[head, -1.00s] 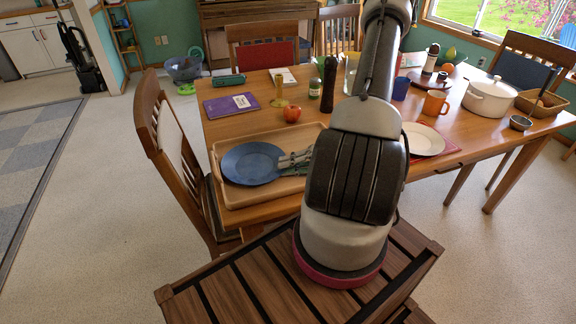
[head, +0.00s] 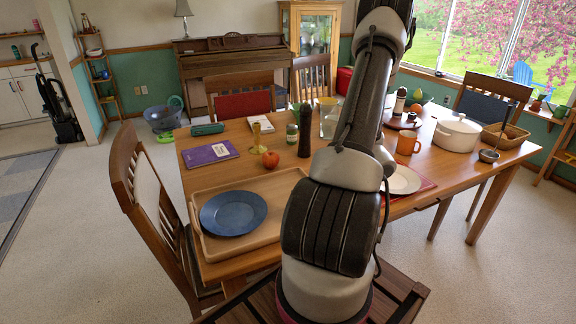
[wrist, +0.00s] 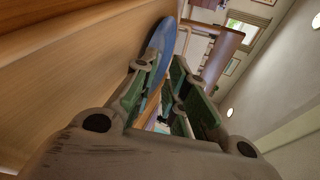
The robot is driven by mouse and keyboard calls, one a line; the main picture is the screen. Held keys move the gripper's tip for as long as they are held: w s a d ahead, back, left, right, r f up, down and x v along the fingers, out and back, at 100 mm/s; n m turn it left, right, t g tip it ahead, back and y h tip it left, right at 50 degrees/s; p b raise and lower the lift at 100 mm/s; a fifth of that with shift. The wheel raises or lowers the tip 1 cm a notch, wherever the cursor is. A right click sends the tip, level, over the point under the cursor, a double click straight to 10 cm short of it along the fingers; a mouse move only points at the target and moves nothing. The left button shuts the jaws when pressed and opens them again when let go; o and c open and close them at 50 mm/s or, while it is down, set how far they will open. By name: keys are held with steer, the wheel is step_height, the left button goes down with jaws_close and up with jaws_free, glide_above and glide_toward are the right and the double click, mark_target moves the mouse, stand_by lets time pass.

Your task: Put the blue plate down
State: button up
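The blue plate (head: 233,212) lies flat in the wooden tray (head: 285,182) on the near left part of the table. In the wrist view the plate (wrist: 160,42) shows nearly edge-on, just beyond the left finger. My gripper (wrist: 166,75) has its green fingers apart, with background showing through the gap and nothing held between them. It is close to the plate's right side. In the head view my arm hides the gripper and the right part of the tray.
A red apple (head: 270,159), a purple book (head: 210,154) and a dark pepper mill (head: 305,130) stand behind the tray. A white plate (head: 403,180) lies right of my arm. A chair (head: 150,205) stands at the table's left side.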

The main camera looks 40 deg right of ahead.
steer(key=s+a+r+n+g+h, duration=0.1)
steer(key=a+r+n+h, duration=0.1)
steer(key=r, duration=0.7)
steer(key=s+a+r+n+g+h, duration=0.1)
steer(key=s+a+r+n+h, duration=0.1)
steer(key=a+r+h, duration=0.3)
steer(key=s+a+r+n+h, duration=0.2)
steer(key=a+r+n+h, duration=0.1)
steer(key=r, duration=1)
steer(key=shift+a+g+h, duration=0.4)
steer(key=shift+a+h, duration=0.3)
steer(key=shift+a, duration=0.2)
